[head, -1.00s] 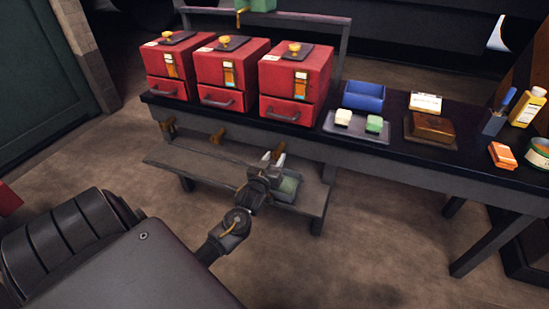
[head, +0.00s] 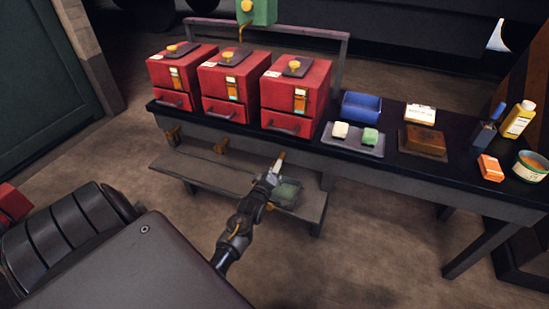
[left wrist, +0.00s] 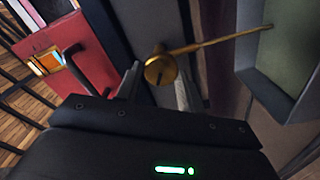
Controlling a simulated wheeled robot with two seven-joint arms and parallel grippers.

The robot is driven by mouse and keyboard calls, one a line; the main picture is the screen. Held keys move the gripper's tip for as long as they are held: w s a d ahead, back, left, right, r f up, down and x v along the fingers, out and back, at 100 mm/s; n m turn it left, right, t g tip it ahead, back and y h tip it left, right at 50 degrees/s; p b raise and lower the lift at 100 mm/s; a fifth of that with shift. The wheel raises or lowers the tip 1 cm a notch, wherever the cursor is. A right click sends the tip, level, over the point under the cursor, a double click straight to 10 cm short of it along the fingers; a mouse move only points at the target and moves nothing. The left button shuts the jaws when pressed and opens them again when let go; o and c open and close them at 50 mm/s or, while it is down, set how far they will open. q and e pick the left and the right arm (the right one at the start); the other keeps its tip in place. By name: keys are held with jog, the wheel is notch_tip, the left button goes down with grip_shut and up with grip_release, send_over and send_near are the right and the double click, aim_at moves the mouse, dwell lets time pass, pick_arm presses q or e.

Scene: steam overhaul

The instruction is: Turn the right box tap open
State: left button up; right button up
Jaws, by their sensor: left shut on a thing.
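Three red boxes stand in a row on the dark bench; the right box (head: 293,97) is nearest the bench's middle. Its brass tap (left wrist: 160,68) shows in the left wrist view between my fingers, with a long thin lever reaching to the right. My left gripper (head: 277,170) is shut on this tap, below the bench edge under the right box. In the head view the gripper mostly hides the tap. The left tap (head: 172,134) and middle tap (head: 221,145) show under the other boxes. My right gripper is not in view.
A low shelf (head: 215,166) runs beneath the bench, with a green-filled tray (head: 287,192) close under my gripper. On the bench are a blue bin (head: 361,107), a tray with two blocks, a brown block (head: 424,140) and bottles. The floor in front is clear.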

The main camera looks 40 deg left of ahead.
pick_arm(q)
jog(key=shift+f+n+p, duration=0.1)
jog(key=shift+n+p, duration=1.35)
jog(key=shift+n, duration=1.75)
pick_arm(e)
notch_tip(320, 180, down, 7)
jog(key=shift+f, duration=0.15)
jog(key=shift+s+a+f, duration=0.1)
pick_arm(q)
jog(key=o, duration=1)
jog(key=shift+p+v, duration=0.6)
jog(key=shift+v, duration=4.75)
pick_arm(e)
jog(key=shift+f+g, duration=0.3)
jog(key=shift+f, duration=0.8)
